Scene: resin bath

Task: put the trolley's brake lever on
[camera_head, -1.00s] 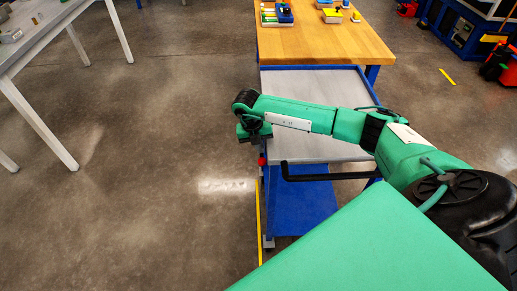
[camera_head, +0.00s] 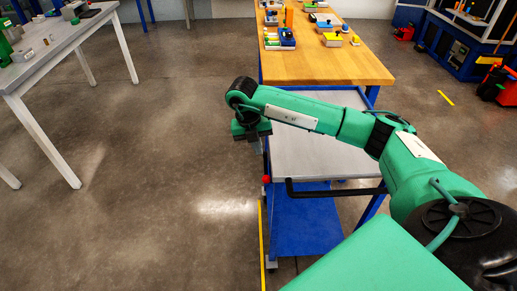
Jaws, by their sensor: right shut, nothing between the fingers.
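The trolley has a grey top (camera_head: 315,158), a blue frame with a blue lower shelf (camera_head: 303,228), and a black push handle (camera_head: 335,191) at its near end. A red knob (camera_head: 267,180), which looks like the end of the brake lever, sits at the trolley's left side near the handle. My right gripper (camera_head: 251,131) is shut and empty. It hangs beside the trolley's left edge, above the red knob in the picture and apart from it. The wrist hides part of that edge. My left gripper is not in view.
A wooden-topped table (camera_head: 325,65) with several small coloured items adjoins the trolley's far end. A grey table (camera_head: 55,50) stands at the left. A yellow floor line (camera_head: 262,240) runs along the trolley's left side. The floor between is clear.

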